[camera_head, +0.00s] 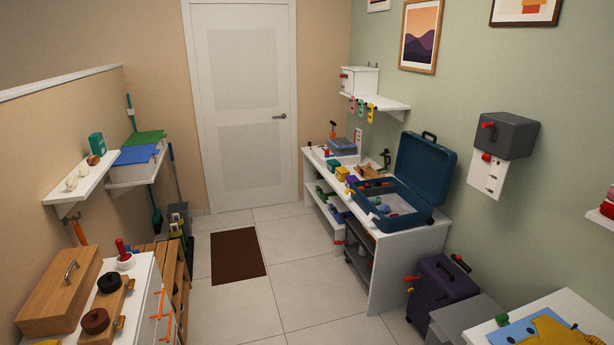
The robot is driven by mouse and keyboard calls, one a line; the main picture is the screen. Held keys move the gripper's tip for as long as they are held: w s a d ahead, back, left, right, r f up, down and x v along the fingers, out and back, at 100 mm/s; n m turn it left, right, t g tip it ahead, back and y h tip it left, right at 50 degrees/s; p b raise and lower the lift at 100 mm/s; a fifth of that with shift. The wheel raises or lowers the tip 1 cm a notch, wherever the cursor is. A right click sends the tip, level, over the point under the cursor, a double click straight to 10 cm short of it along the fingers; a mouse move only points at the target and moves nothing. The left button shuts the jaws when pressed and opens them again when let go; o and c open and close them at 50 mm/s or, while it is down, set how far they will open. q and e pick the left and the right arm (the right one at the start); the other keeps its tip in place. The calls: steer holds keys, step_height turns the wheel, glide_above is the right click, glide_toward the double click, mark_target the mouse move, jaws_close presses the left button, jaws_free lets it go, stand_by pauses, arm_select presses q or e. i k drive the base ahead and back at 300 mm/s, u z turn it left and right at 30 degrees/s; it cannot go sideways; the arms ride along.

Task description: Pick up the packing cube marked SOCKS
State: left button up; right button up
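No cube marked SOCKS can be made out; any lettering is too small to read. Several small coloured blocks, possibly packing cubes, lie on the white bench (396,254) left of the open blue suitcase (422,168). A few small coloured items (384,209) lie inside the suitcase's pale interior. Neither of my grippers is in view.
The tiled floor (300,270) is open between the bench and the left-hand counter, with a brown mat (237,255) before the closed white door (243,100). A dark purple suitcase (440,287) stands at the bench's near end. A wooden box (60,290) sits on the left counter.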

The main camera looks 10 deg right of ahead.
mark_target(331, 164)
steer(key=i, duration=2.95)
steer(key=u, duration=0.65)
steer(key=i, duration=2.35)
steer(key=z, duration=2.45)
steer(key=k, duration=0.15)
steer(key=u, duration=0.15)
